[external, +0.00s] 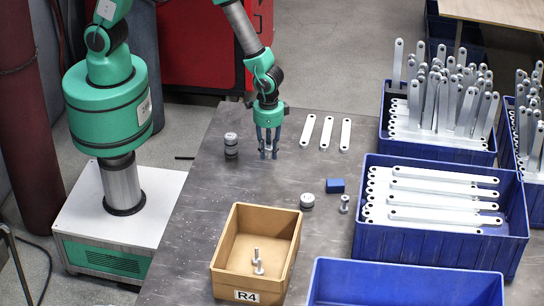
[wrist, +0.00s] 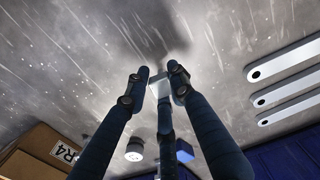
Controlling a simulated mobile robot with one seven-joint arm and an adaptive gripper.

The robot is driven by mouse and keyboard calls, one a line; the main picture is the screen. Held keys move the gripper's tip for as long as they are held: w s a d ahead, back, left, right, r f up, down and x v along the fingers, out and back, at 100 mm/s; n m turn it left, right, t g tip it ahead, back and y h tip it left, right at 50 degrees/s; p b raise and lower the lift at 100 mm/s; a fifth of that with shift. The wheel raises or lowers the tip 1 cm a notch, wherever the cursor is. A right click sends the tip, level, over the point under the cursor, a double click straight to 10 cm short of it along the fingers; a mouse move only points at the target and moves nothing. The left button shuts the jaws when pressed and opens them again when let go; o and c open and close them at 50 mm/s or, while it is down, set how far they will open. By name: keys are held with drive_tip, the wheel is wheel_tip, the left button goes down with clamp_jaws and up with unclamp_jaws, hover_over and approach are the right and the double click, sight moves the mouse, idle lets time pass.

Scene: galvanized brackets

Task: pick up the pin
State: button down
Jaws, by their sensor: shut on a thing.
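My gripper (external: 268,153) points down over the left part of the grey metal table. Its dark fingers are closed around a small silvery pin (wrist: 158,84), seen between the fingertips in the wrist view, where my gripper (wrist: 157,88) also shows. The fingers hide most of this pin, and whether it is clear of the table is hard to tell. Another silvery pin (external: 344,204) with a wide head stands on the table to the right. Similar pins (external: 257,262) are in the tan box labelled R4 (external: 243,281).
Three flat brackets (external: 326,132) lie right of my gripper. Dark round stacked parts (external: 231,146), a round part (external: 307,200) and a blue block (external: 335,186) are nearby. Blue crates (external: 440,240) with brackets fill the right side. An empty-looking blue crate (external: 405,278) is in front.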

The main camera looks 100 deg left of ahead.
sight(268, 147)
wheel_tip(268, 147, up, 6)
drive_tip(key=shift+r+p, duration=0.2)
drive_tip(key=shift+p, duration=0.35)
